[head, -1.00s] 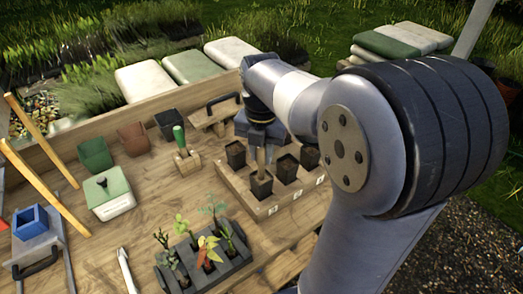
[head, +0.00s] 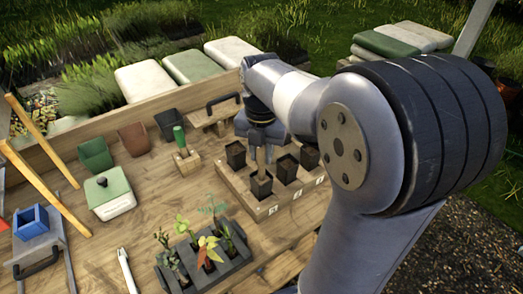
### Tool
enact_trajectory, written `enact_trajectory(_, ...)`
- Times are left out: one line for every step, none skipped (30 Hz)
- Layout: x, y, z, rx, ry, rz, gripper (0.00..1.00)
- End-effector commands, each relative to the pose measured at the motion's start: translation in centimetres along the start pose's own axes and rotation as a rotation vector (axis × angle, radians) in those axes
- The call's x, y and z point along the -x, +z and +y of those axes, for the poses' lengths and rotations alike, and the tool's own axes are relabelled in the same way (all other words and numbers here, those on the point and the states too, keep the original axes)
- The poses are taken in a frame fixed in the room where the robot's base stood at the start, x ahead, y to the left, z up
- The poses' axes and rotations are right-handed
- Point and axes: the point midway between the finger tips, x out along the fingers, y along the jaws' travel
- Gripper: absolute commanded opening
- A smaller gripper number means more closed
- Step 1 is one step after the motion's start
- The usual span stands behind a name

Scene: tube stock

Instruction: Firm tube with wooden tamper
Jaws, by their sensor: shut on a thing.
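A wooden tray (head: 238,199) on the table holds several black square tubes. My gripper (head: 261,150) is above its near-left tube (head: 261,187), pointing down. It is shut on the wooden tamper (head: 261,163), a pale stick whose lower end reaches the mouth of that tube. Whether the tamper's foot touches the soil inside is hidden. The fingertips are small and partly dark against the arm. Other black tubes stand in the tray at the back left (head: 236,154) and to the right (head: 286,169).
A grey rack (head: 205,275) with several seedlings stands in front. A green-handled tool (head: 180,140) stands in a wooden block left of the tray.

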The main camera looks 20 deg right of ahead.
Motion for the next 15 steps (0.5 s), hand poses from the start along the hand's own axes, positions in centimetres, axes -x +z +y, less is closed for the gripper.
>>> enact_trajectory(0.6, 0.0, 0.0, 0.0, 0.001, -0.001, 0.0)
enact_trajectory(0.8, 0.0, 0.0, 0.0, 0.001, -0.001, 0.0)
enact_trajectory(1.1, 0.0, 0.0, 0.0, 0.001, -0.001, 0.0)
enact_trajectory(1.3, 0.0, 0.0, 0.0, 0.001, -0.002, 0.0)
enact_trajectory(1.5, 0.0, 0.0, 0.0, 0.001, -0.002, 0.0)
enact_trajectory(1.7, 0.0, 0.0, 0.0, 0.001, -0.002, 0.0)
enact_trajectory(1.9, 0.0, 0.0, 0.0, 0.001, -0.002, 0.0)
enact_trajectory(2.1, 0.0, 0.0, 0.0, 0.002, -0.002, 0.0)
enact_trajectory(2.4, 0.0, 0.0, 0.0, 0.002, -0.002, 0.0)
enact_trajectory(2.5, 0.0, 0.0, 0.0, 0.002, -0.002, 0.0)
enact_trajectory(2.7, 0.0, 0.0, 0.0, 0.002, -0.002, 0.0)
enact_trajectory(3.0, 0.0, 0.0, 0.0, 0.002, -0.003, 0.0)
enact_trajectory(3.2, 0.0, 0.0, 0.0, 0.002, -0.003, 0.0)
enact_trajectory(3.3, 0.0, 0.0, 0.0, 0.002, -0.003, 0.0)
enact_trajectory(3.6, 0.0, 0.0, 0.0, 0.002, -0.003, 0.0)
